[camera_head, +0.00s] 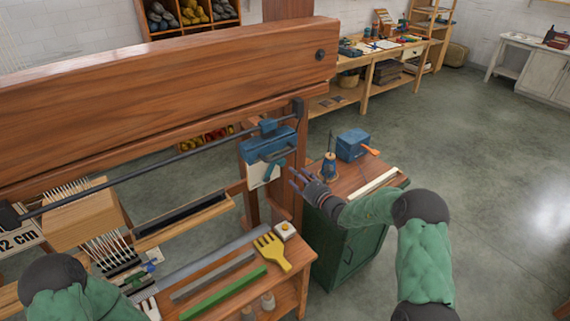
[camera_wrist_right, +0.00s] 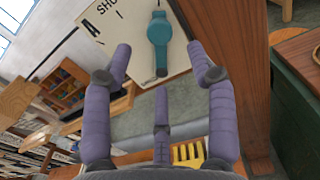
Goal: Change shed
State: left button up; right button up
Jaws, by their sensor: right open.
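A teal lever (camera_wrist_right: 159,42) with a round hub is mounted on a white lettered plate (camera_wrist_right: 118,28), pointing down in the right wrist view. In the head view the plate (camera_head: 256,174) sits on the loom post below a blue housing (camera_head: 270,147), with the small teal lever (camera_head: 270,171) on it. My right gripper (camera_head: 297,178) is just right of the plate. Its purple fingers (camera_wrist_right: 160,65) are spread open and empty, with the lever's lower end between them in the picture; no contact is visible. My left sleeve shows at lower left; its gripper is out of view.
The loom's thick wooden beam (camera_head: 170,84) crosses above. A bench holds a yellow comb (camera_head: 271,252) and a green bar (camera_head: 223,294). A green cabinet (camera_head: 345,245) right of the post carries a blue box (camera_head: 353,144). Open floor lies to the right.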

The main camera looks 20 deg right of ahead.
aim_at(283, 164)
jog(key=x, duration=0.8)
jog(key=shift+w+a+f+b, duration=0.1)
jog(key=shift+w+a+b, duration=0.05)
jog(key=shift+w+b, duration=0.25)
jog(key=shift+s, duration=0.1)
grip_shut()
